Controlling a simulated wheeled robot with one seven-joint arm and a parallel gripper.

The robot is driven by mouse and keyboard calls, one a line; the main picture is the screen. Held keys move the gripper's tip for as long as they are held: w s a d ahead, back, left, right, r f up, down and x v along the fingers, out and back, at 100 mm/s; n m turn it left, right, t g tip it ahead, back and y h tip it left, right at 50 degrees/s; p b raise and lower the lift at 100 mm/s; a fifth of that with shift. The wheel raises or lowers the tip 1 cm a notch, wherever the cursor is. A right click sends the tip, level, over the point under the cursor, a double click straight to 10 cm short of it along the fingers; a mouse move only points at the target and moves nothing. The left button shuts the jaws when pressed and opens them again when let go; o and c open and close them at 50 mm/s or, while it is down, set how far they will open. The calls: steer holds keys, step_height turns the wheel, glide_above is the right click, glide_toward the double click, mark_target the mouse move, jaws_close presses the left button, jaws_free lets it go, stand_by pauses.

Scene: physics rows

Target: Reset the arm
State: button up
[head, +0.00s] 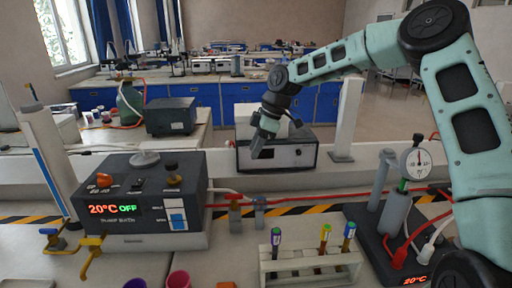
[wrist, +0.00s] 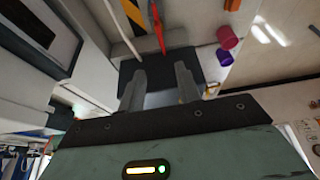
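My arm reaches from the right edge of the head view across to the middle, bent at a dark joint. My gripper (head: 262,142) hangs at its end, tilted downward, in front of a dark box with a white top (head: 285,155). In the wrist view my gripper (wrist: 159,86) shows two grey fingers standing apart, with nothing seen between them. A dark surface lies beyond the fingers. Whether the gripper touches the box cannot be told, but it appears to hang free above the bench.
A water bath (head: 140,210) reading 20°C OFF stands at left. A test tube rack (head: 310,265) holds several tubes at front. A device with a dial gauge (head: 413,163) stands at right. Purple (head: 138,284) and pink (head: 178,280) cups sit at the front edge.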

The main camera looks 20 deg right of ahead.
steer(key=s+a+m+g+h, duration=0.1)
steer(key=s+a+g+h, duration=0.1)
steer(key=s+a, duration=1.45)
steer(key=s+d+m+h, duration=0.1)
steer(key=s+d+m, duration=0.2)
steer(key=s, duration=2.1)
steer(key=m, duration=0.2)
steer(key=shift+s+r+m+t+h, duration=0.2)
steer(key=shift+m+t+h, duration=0.1)
steer(key=shift+m+t, duration=0.1)
